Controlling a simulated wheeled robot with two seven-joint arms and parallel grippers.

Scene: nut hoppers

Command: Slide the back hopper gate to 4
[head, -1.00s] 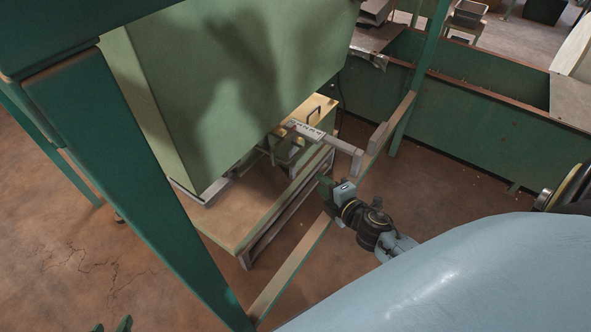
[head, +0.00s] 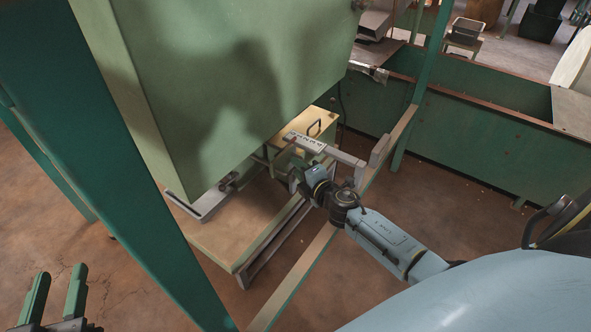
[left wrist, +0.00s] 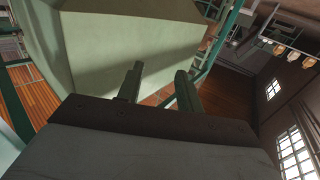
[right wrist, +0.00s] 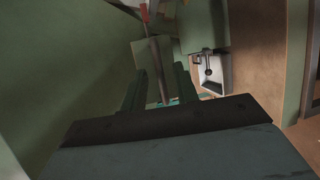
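The green hopper (head: 215,80) fills the upper middle of the head view. Below its right edge is a pale numbered scale plate (head: 304,142) with a grey bar (head: 341,156) running right from it. The numbers are too small to read. My right gripper (head: 294,177) is below the scale plate, partly hidden by its own wrist. In the right wrist view its two fingers are apart, with a dark bar (right wrist: 160,70) between them and a red part (right wrist: 145,12) at its far end. Contact cannot be told. My left gripper (head: 56,293) is open and empty at lower left.
A green frame post (head: 135,180) stands left, in front of the hopper. A wooden shelf (head: 225,236) lies below it, and a rail (head: 310,265) runs along the front. A yellow-topped box (head: 316,124) with a handle stands behind the scale. A green trough (head: 480,130) is at right.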

